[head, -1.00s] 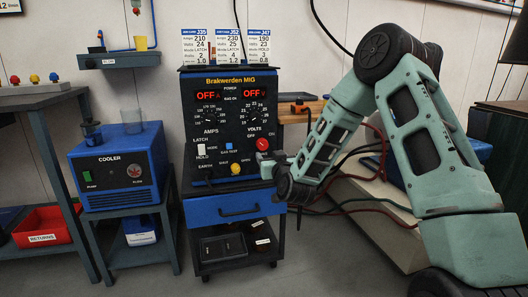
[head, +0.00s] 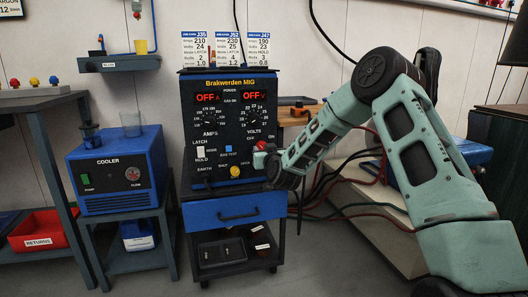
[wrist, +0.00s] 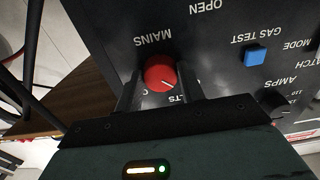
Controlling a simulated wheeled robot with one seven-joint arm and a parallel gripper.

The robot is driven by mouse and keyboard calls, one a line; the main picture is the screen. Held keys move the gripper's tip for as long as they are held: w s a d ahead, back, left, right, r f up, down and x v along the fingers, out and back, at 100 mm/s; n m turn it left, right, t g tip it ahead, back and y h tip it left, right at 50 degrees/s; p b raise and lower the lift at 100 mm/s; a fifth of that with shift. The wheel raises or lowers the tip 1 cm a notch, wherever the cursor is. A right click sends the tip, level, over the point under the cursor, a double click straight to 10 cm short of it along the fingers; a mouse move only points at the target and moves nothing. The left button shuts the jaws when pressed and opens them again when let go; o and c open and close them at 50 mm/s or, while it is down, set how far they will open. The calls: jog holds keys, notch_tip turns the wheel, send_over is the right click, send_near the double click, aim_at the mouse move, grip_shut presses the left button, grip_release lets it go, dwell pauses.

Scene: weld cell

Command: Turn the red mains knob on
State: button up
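The red mains knob (wrist: 160,74) sits on the dark front panel of the Brakwerden MIG welder (head: 234,184), at the lower right of that panel. In the wrist view the panel lettering is upside down, and the knob carries a pale pointer line. My gripper (wrist: 161,80) has one finger on each side of the knob, close to its edges. I cannot tell whether the fingers touch it. In the head view my gripper (head: 266,158) is at the panel's right side and partly hides the knob. Both welder displays read OFF.
A blue gas test button (wrist: 256,54) is beside the knob, and a yellow knob (head: 235,172) is lower on the panel. A wooden bench (head: 298,118) stands behind at right, with cables below. The blue cooler (head: 118,170) stands at left.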

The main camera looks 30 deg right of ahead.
jog(key=shift+c, duration=0.5)
jog(key=shift+m, duration=0.3)
jog(key=m+p, duration=0.1)
jog(key=m, duration=1.6)
jog(key=shift+p, duration=0.35)
jog(key=shift+a+m, duration=0.1)
jog(key=shift+m, duration=0.2)
jog(key=o, duration=1)
jog(key=shift+c, duration=0.2)
jog(key=shift+r, duration=0.1)
